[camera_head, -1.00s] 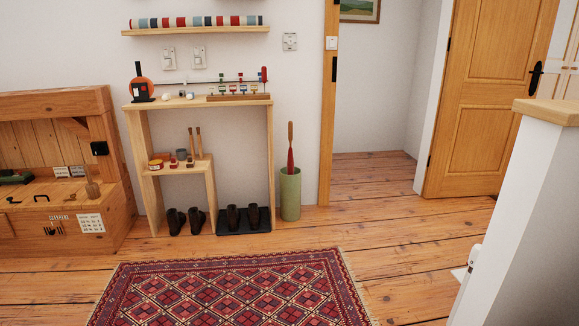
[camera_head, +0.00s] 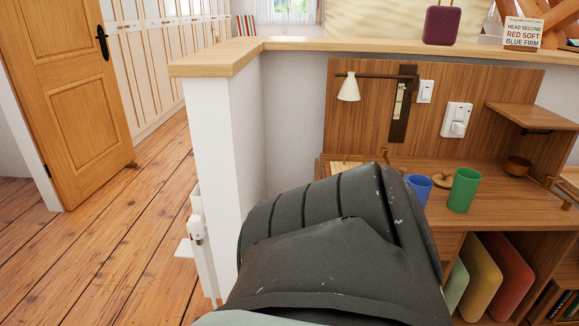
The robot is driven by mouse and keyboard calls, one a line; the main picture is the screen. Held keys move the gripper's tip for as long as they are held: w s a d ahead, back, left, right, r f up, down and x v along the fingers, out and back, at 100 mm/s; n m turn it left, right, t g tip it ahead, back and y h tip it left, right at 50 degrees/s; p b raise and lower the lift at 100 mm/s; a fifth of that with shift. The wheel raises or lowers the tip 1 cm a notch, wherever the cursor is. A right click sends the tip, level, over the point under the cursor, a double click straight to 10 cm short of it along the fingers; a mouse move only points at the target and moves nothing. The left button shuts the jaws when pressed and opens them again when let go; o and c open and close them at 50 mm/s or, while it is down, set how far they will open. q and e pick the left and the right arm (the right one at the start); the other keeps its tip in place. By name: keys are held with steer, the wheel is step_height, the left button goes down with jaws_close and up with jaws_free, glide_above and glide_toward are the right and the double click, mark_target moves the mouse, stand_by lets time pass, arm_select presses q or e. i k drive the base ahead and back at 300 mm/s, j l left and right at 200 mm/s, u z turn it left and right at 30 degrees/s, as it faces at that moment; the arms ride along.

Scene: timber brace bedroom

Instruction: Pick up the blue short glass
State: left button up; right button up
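The blue short glass (camera_head: 419,187) stands on a wooden desk (camera_head: 489,207) right of the middle, partly hidden behind a large dark ribbed shape in front. A taller green glass (camera_head: 464,189) stands just to its right. Neither of my grippers can be made out in this view.
The large dark ribbed object (camera_head: 335,250) fills the lower middle; I cannot tell what it is. A white half-wall (camera_head: 228,160) with a wooden cap stands left of the desk. Bare floor (camera_head: 125,245) is open at left.

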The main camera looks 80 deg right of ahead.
mark_target(422, 185)
steer(key=z, duration=1.8)
